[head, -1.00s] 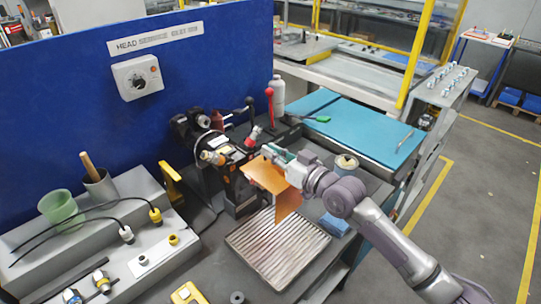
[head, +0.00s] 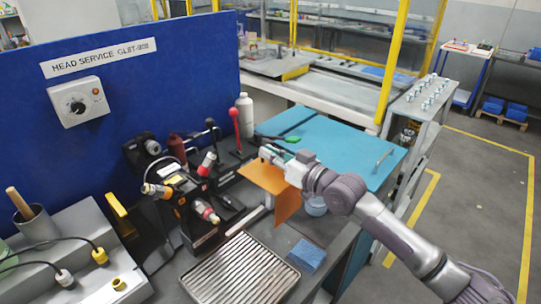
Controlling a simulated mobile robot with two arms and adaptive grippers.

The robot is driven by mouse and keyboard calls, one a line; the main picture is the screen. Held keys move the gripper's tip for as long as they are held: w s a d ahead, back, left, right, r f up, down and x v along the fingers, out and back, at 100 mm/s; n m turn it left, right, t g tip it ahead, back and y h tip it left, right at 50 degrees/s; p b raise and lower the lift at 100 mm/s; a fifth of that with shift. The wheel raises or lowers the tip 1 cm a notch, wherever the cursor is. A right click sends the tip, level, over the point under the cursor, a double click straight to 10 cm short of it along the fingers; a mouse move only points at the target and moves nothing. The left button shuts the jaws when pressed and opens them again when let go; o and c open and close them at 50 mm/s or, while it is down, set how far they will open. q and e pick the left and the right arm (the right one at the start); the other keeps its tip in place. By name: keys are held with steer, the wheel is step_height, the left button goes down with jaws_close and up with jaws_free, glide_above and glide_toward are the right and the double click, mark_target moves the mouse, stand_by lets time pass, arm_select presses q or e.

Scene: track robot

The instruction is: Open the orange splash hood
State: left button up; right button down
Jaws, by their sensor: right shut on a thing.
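The orange splash hood (head: 286,204) is a bent orange panel, standing to the right of the black machine head (head: 190,207) at the back of the bench. My right gripper (head: 273,156) is at the hood's top edge and is shut on it; the fingertips are partly hidden. The front of the machine head, with its red-tipped and white fittings, shows uncovered, and a gap lies between it and the hood. My left gripper is not in view.
A ribbed metal tray (head: 243,270) lies in front of the machine. A blue sponge (head: 307,255) lies to its right. A red-knobbed lever (head: 235,128) and a white bottle (head: 245,114) stand behind.

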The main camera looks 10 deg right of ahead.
steer(key=c, duration=1.2)
jaws_free()
steer(key=shift+c, duration=0.2)
steer(key=v, duration=1.2)
steer(key=shift+a+f, duration=0.1)
